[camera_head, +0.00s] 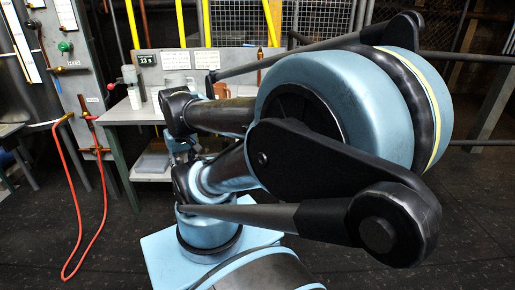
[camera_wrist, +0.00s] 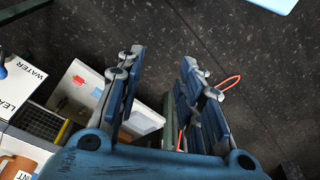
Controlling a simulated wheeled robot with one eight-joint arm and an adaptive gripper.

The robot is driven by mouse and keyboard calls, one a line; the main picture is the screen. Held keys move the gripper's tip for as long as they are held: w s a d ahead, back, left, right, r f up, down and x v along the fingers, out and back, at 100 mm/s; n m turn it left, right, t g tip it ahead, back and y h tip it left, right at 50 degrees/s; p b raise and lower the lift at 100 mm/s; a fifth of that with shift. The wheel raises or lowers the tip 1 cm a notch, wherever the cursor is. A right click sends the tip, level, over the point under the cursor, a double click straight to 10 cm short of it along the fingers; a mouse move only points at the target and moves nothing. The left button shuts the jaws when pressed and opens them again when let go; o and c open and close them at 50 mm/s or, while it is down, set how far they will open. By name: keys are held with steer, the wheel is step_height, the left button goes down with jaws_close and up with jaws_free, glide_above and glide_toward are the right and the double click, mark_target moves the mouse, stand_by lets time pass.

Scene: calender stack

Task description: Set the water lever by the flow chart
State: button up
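My gripper (camera_wrist: 162,60) is open and empty in the wrist view, its two fingers apart over the dark floor. A white card (camera_wrist: 22,82) at the left edge of the wrist view carries the letters "WATER" and part of another word. A dark blue thing (camera_wrist: 2,70), cut off by the frame edge, lies by it; I cannot tell whether it is a lever. In the head view, white sheets (camera_head: 175,60) stand on the bench's backboard; their text is too small to read, so I cannot tell which is the flow chart. My arm hides much of the bench.
A grey panel (camera_head: 85,100) at left carries a green knob (camera_head: 65,46) and a red knob (camera_head: 111,86). A red hose (camera_head: 75,190) loops down to the floor. A white cup (camera_head: 134,98) and a small display (camera_head: 146,58) are at the bench (camera_head: 122,114).

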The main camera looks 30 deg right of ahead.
steer(key=shift+d, duration=0.1)
steer(key=w+d+r+m, duration=0.6)
steer(key=w+d+m, duration=0.1)
steer(key=w+m, duration=0.15)
steer(key=w+d+m+g, duration=0.1)
steer(key=w+d+m, duration=0.5)
steer(key=d, duration=0.3)
steer(key=w+d+m, duration=0.5)
steer(key=d, duration=0.4)
steer(key=w+d+f+m, duration=0.1)
steer(key=d+f+m, duration=0.25)
steer(key=d, duration=0.35)
steer(key=w+d+f+m, duration=0.1)
steer(key=d+f+m, duration=0.25)
steer(key=d, duration=0.35)
steer(key=shift+h, duration=0.4)
steer(key=f, duration=0.5)
steer(key=w+d+f, duration=0.1)
steer(key=f, duration=0.9)
steer(key=shift+w+d+f, duration=0.15)
steer(key=shift+d+f, duration=0.05)
steer(key=shift+f, duration=0.1)
steer(key=shift+c, duration=0.3)
